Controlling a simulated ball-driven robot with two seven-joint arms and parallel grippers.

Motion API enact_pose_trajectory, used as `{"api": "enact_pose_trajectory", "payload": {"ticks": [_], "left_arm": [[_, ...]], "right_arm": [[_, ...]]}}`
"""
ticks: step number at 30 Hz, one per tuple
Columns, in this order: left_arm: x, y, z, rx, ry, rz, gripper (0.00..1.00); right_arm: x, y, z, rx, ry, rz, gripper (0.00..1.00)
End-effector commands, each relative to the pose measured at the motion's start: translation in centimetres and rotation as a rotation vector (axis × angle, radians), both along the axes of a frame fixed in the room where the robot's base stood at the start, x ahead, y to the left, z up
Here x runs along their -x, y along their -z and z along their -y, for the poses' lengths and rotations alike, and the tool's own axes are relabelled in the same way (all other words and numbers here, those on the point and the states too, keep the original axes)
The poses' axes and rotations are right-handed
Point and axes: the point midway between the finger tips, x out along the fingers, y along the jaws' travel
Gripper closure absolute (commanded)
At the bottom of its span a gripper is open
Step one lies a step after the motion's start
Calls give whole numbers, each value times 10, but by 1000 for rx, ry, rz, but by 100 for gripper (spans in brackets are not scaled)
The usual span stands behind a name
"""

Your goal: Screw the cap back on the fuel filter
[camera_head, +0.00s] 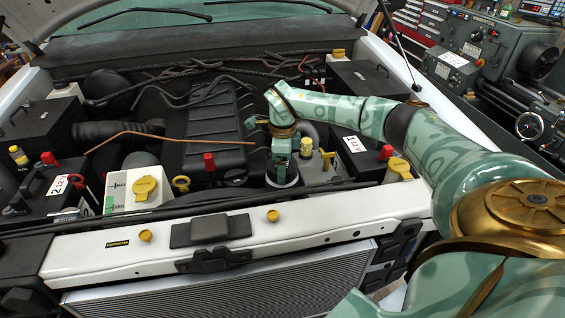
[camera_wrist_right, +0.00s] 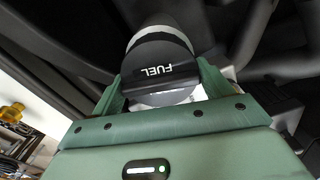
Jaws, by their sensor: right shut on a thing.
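The black cap (camera_wrist_right: 160,70) carries the white word FUEL in the right wrist view, with a pale band along its far edge. My right gripper (camera_head: 283,163) points down in the engine bay, and its two green fingers are shut on opposite sides of the cap. In the head view, the dark round fuel filter part (camera_head: 283,181) shows below the fingers with a pale rim at its bottom. The gripper hides much of it. I cannot tell whether the cap sits on the filter's thread. My left gripper is not in view.
The black engine cover (camera_head: 205,125) lies left of my gripper. A yellow-capped filler (camera_head: 306,145), a dipstick with a yellow handle (camera_head: 327,157) and a battery (camera_head: 355,152) stand close on the right. The white front crossmember (camera_head: 330,230) runs in front.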

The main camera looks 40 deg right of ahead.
Motion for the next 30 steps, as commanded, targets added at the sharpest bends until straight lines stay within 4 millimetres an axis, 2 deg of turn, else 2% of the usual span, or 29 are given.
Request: {"api": "enact_pose_trajectory", "payload": {"ticks": [2, 5, 14, 17, 24, 29, 30], "left_arm": [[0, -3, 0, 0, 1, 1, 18], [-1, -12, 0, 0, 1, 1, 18], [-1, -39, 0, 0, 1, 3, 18], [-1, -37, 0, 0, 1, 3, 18], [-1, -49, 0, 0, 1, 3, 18], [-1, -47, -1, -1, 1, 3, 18], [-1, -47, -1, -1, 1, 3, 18]], "right_arm": [[0, -1, 0, 0, 36, 1, 51], [0, -3, 0, 0, 192, 0, 51], [0, -3, 0, 1, 866, 1, 51], [-1, -1, 0, 0, 902, 2, 51], [-1, -2, 1, -1, 1164, 4, 51], [-1, -1, 1, -1, 1171, 6, 51], [-1, -1, 1, -1, 1170, 6, 16]]}}
